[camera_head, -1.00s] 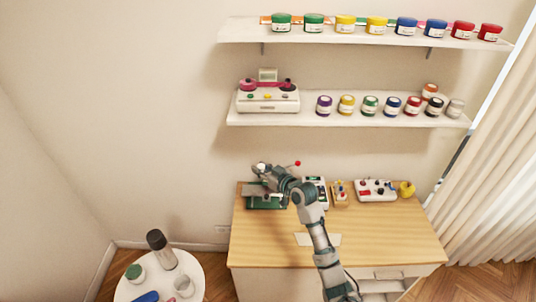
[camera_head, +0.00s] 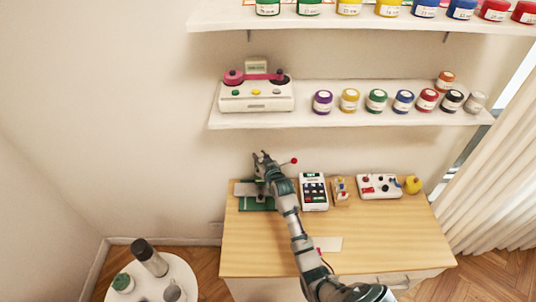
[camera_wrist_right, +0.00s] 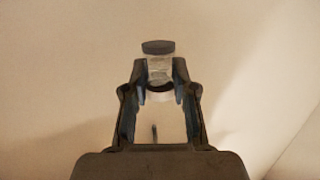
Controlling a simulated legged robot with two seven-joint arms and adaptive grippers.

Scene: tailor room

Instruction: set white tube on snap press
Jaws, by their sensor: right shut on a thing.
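My right gripper (camera_head: 262,158) is at the back left of the wooden desk, over the snap press, with its fingers toward the wall. In the right wrist view the gripper (camera_wrist_right: 158,85) is shut on a pale, whitish tube (camera_wrist_right: 159,69) with a dark grey end. The tube is too small to make out in the head view. The snap press (camera_head: 257,204) has a green base and grey parts; a red-knobbed lever (camera_head: 294,161) rises beside it. My right arm and gripper hide part of the press. I cannot tell whether the tube touches it. My left gripper is not in view.
A keypad device (camera_head: 313,192), a small wooden stand (camera_head: 340,192), a white control box (camera_head: 379,186) and a yellow object (camera_head: 412,185) line the desk's back edge. A shelf (camera_head: 350,118) with jars hangs above. The desk's front (camera_head: 370,240) is mostly clear.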

